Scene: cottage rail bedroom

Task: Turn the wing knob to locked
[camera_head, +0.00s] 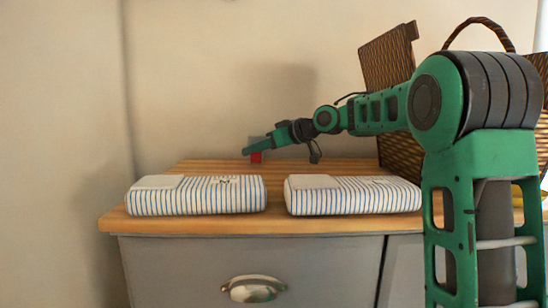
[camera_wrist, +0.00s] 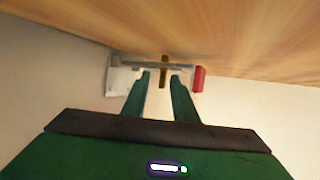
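In the wrist view, a small brass-brown upright bar, which looks like the wing knob (camera_wrist: 164,72), stands on a grey-white fixture (camera_wrist: 122,76) with a red block (camera_wrist: 199,78) at its right end. My gripper (camera_wrist: 161,77) is open, with its two green fingertips on either side of the bar and a gap between them; I cannot tell whether either finger touches it. In the head view, my gripper (camera_head: 248,151) reaches the fixture at the back of the wooden top. Only its red block (camera_head: 256,157) and a grey part (camera_head: 256,141) show there; the knob is hidden.
The wooden top (camera_head: 205,168) of a grey cabinet (camera_head: 190,270) carries two striped folded cloths (camera_head: 215,197) (camera_head: 350,195) along its front. A wicker basket (camera_head: 388,58) with an open lid stands at the right, behind my arm. The wall is close behind the fixture.

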